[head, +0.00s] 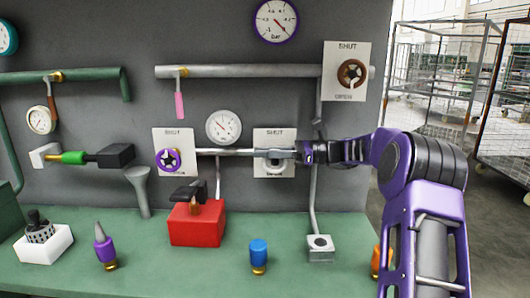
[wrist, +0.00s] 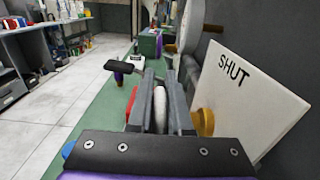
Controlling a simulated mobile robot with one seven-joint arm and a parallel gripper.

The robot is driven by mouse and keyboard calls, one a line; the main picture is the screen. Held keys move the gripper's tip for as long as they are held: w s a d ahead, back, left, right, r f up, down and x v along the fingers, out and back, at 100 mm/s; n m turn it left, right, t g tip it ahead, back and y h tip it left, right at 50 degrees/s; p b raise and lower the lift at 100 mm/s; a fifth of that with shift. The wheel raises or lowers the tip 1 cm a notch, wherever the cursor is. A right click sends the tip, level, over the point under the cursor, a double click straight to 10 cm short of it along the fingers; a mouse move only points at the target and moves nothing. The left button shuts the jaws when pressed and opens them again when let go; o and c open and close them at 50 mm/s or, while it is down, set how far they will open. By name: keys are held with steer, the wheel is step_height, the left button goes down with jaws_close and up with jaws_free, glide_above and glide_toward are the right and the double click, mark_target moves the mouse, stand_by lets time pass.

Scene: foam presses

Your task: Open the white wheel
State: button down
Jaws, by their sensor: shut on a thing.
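The white wheel (head: 275,171) is on a SHUT/OPEN plate (head: 260,136) on the grey wall, in the middle of the head view. My gripper (head: 272,155) reaches in from the right and covers most of the wheel. In the wrist view my gripper (wrist: 164,78) has its two grey fingers on either side of the white wheel's rim (wrist: 160,106), shut on it. The plate with SHUT (wrist: 250,95) stands to the right there, with a brass-coloured part (wrist: 205,122) beside the fingers. The wheel's turned position is hidden.
A purple wheel (head: 168,160) is left on the same pipe, and a brown wheel (head: 352,73) is upper right. A gauge (head: 223,127) hangs between. Below, the green bench holds a red block (head: 197,222), a blue-topped piece (head: 258,254) and a grey box (head: 320,248).

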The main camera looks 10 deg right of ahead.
mark_target(265, 169)
steer(key=shift+r+p, duration=0.15)
steer(key=shift+p, duration=0.2)
steer(key=h+p, duration=0.1)
steer(key=p, duration=0.2)
steer(key=shift+a+r+p, duration=0.1)
steer(key=shift+a+p, duration=0.1)
steer(key=shift+p, duration=0.2)
steer(key=h+p, duration=0.2)
steer(key=p, duration=0.1)
steer(key=shift+a+g, duration=0.15)
steer(key=shift+g, duration=0.15)
step_height(265, 169, down, 5)
steer(key=g+h+p, duration=0.1)
steer(key=h, duration=0.5)
steer(key=g+h+p, duration=0.1)
steer(key=h+p, duration=0.1)
steer(key=h, duration=0.4)
steer(key=shift+d+f+g+h, duration=0.3)
steer(key=shift+f+g+h, duration=0.15)
steer(key=shift+h, duration=0.65)
